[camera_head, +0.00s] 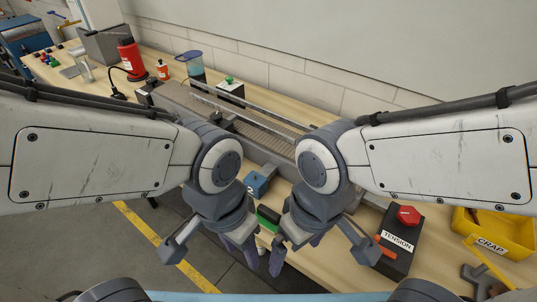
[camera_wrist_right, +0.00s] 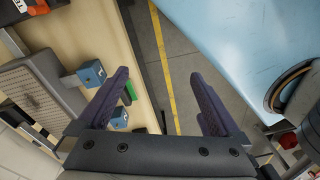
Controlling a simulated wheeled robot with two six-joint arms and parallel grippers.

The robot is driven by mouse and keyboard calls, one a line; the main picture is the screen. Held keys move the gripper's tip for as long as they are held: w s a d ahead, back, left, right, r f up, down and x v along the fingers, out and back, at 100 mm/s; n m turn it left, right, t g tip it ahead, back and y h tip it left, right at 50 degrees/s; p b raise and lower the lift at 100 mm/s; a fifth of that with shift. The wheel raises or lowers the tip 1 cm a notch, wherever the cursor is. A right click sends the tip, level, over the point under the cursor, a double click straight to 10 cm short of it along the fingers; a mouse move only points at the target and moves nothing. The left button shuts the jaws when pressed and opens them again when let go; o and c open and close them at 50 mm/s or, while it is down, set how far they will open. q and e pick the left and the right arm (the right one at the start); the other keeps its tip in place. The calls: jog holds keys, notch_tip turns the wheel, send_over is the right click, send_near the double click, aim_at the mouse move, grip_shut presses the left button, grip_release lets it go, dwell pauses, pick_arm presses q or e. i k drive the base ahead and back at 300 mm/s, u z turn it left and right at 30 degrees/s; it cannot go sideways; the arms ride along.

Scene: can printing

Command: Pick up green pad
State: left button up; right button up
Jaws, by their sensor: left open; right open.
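The green pad (camera_head: 268,216) lies near the front edge of the wooden bench, showing between my two wrists in the head view. In the right wrist view the green pad (camera_wrist_right: 129,93) shows just past the inner side of the left-hand finger, which partly hides it. My right gripper (camera_head: 287,254) is empty, beside and in front of the pad; its two dark fingers (camera_wrist_right: 160,80) stand wide apart in the right wrist view. My left gripper (camera_head: 243,253) is to the left of the pad, pointing down at the bench edge, with its fingers partly hidden.
A blue block (camera_head: 258,182) stands behind the pad; two blue blocks (camera_wrist_right: 90,73) show in the wrist view. The conveyor (camera_head: 265,138) runs behind them. Floor lies beyond the bench edge.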

aim_at(267, 219)
jog(key=k, duration=1.2)
jog(key=u, duration=0.9)
jog(key=i, duration=1.45)
jog(key=z, duration=0.95)
